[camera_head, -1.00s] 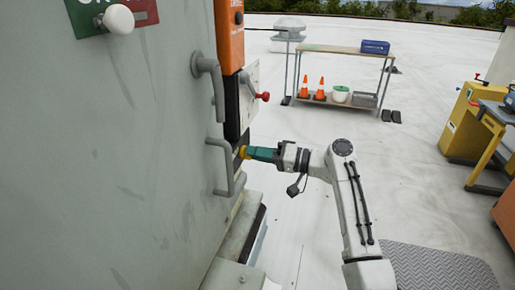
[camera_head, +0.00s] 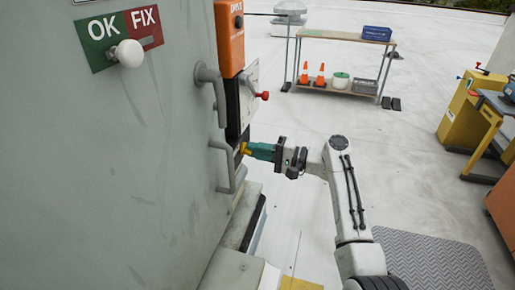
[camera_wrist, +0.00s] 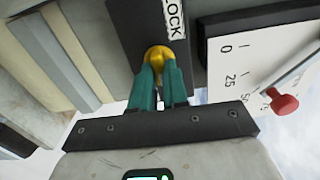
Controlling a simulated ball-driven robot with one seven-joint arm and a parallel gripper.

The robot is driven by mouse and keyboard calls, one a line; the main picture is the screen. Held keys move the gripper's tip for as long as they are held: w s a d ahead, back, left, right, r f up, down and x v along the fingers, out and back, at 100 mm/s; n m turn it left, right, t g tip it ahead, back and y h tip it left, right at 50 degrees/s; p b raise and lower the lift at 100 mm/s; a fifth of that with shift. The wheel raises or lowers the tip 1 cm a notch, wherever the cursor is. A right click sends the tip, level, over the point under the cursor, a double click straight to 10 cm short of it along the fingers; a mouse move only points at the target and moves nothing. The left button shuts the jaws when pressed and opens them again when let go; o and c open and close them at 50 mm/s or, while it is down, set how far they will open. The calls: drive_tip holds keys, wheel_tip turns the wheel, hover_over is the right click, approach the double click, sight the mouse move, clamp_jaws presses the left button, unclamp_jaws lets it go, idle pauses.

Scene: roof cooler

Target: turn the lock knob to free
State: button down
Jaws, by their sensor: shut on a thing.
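The lock knob (camera_wrist: 158,54) is yellow and sits on a dark plate (camera_wrist: 135,30) with a white LOCK label (camera_wrist: 174,18), in the wrist view. In the head view the yellow knob (camera_head: 243,148) shows at the cabinet's edge, low on the dark strip. My gripper (camera_wrist: 160,72) has teal fingers, one on each side of the knob, shut on it. In the head view my gripper (camera_head: 262,151) reaches in from the right. The fingers hide part of the knob, and I cannot tell which setting it points to.
Two grey handles (camera_head: 213,90) stick out of the cabinet near the knob. A red-tipped lever (camera_wrist: 284,102) stands by a numbered white scale (camera_wrist: 240,65). A shelf table (camera_head: 340,37) stands on the open roof behind.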

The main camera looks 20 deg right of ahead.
drive_tip(key=shift+d, duration=0.1)
idle(0.3)
drive_tip(key=c, duration=1.1)
unclamp_jaws()
drive_tip(key=shift+c, duration=0.2)
drive_tip(key=b+v, duration=0.1)
drive_tip(key=v, duration=0.9)
drive_tip(key=shift+s+d, duration=0.25)
drive_tip(key=shift+d, duration=0.05)
